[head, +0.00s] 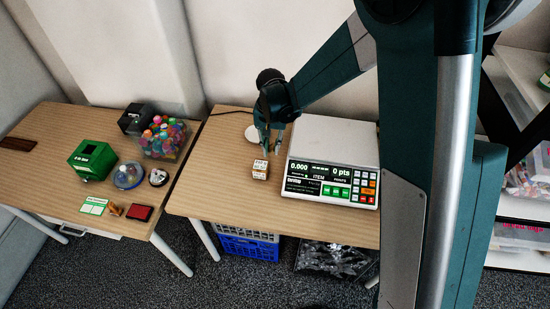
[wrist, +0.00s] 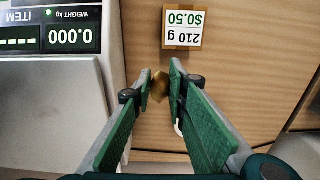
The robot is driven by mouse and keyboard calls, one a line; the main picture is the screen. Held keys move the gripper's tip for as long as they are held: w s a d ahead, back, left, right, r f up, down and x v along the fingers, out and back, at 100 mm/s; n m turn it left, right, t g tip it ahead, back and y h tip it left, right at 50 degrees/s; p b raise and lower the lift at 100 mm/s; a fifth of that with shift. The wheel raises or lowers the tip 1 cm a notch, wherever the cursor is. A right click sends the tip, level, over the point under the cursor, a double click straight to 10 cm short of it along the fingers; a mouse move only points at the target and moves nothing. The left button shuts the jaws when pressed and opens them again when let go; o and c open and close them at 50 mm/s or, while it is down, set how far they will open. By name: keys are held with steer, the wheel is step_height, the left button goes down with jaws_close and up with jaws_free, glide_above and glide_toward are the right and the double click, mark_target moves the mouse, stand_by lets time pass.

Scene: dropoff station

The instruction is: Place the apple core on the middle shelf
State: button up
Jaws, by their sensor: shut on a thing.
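My gripper (wrist: 161,72) is shut on a small brown-gold piece (wrist: 158,88), probably the apple core, which shows between the fingers in the wrist view. Most of it is hidden by the green finger pads. In the head view my gripper (head: 272,145) hangs over the right table, just left of the scale and behind a small labelled block. The piece is too small to make out there. A shelf rack stands at the right edge of the head view, with an upper shelf (head: 522,72) partly hidden by my arm. I cannot tell which shelf is the middle one.
The white scale (head: 334,138) stands close right of my gripper. The labelled block (head: 260,170) also shows in the wrist view (wrist: 183,27). A white round dish (head: 252,134) lies behind. The left table holds a green box (head: 92,160) and a colourful tub (head: 165,138).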

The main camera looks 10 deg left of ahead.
mark_target(272, 162)
steer(key=shift+f, duration=0.95)
steer(key=shift+f, duration=0.1)
steer(key=shift+f+b, duration=0.5)
steer(key=shift+f, duration=1.25)
steer(key=shift+f, duration=0.15)
steer(key=o, duration=0.7)
steer(key=shift+r, duration=0.2)
step_height(272, 162, up, 12)
steer(key=shift+p, duration=1.15)
